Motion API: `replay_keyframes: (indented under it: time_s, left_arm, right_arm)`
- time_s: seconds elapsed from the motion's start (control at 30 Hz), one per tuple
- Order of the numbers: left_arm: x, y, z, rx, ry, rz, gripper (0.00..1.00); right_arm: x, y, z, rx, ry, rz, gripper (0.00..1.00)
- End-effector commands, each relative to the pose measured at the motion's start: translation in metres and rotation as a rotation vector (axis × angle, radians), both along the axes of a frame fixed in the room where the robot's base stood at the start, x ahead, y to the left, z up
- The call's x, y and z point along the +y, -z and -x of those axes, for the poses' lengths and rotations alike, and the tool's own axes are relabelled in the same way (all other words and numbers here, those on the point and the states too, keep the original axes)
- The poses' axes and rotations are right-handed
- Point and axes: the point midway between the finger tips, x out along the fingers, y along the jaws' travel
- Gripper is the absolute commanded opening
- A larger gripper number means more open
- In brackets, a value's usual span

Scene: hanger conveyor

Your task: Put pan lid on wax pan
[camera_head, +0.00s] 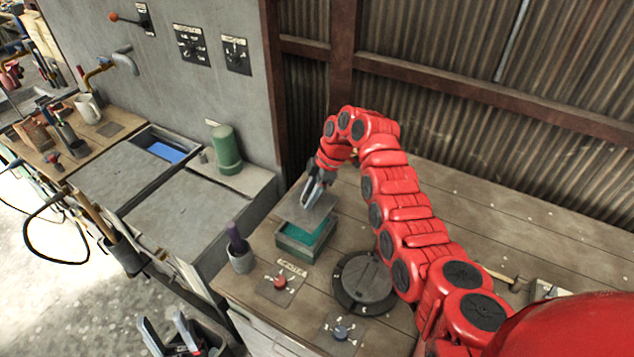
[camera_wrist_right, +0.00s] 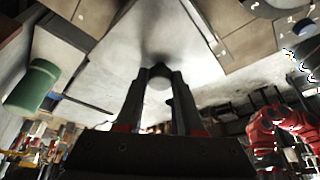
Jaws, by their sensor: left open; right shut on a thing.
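The pan lid (camera_head: 296,208) is a flat grey square plate in the head view. My right gripper (camera_head: 314,194) is shut on it from above. In the right wrist view the fingers (camera_wrist_right: 158,85) close around the round knob under the broad pale face of the lid (camera_wrist_right: 150,40). The wax pan (camera_head: 296,247) is a square grey box with teal wax inside, on the wooden bench. The lid is over the pan's back-left part and leaves some teal in view; I cannot tell whether they touch. My left gripper (camera_head: 165,335) is open and empty at the bottom, off the bench's front.
A cup with a purple-handled tool (camera_head: 242,260) stands left of the pan. A red knob plate (camera_head: 280,283), a round dark plate (camera_head: 365,283) and a blue knob plate (camera_head: 342,331) lie in front. A green cylinder (camera_head: 226,150) stands back left. Bench behind the pan is clear.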

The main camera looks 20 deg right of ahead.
Motion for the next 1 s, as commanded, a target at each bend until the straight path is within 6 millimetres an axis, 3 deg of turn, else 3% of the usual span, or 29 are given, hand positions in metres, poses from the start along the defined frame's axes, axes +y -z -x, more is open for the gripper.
replay_keyframes:
  time_s: [0.27, 0.63, 0.8, 1.0]
  left_arm:
    - [0.000, -0.006, 0.000, 0.000, 0.000, 0.000, 0.50]
    - [0.000, -0.012, 0.000, 0.000, 0.000, 0.000, 0.50]
    - [0.000, 0.010, 0.000, 0.000, 0.000, 0.000, 0.50]
    - [0.000, 0.014, 0.000, 0.000, 0.000, 0.000, 0.50]
  right_arm:
    - [0.002, 0.003, 0.004, -0.002, -0.062, 0.001, 0.00]
    - [0.002, 0.037, 0.005, 0.001, -0.061, 0.002, 0.00]
    - [0.002, 0.054, 0.003, -0.005, -0.060, 0.002, 0.00]
    - [0.002, 0.056, 0.003, -0.005, -0.060, 0.002, 0.00]
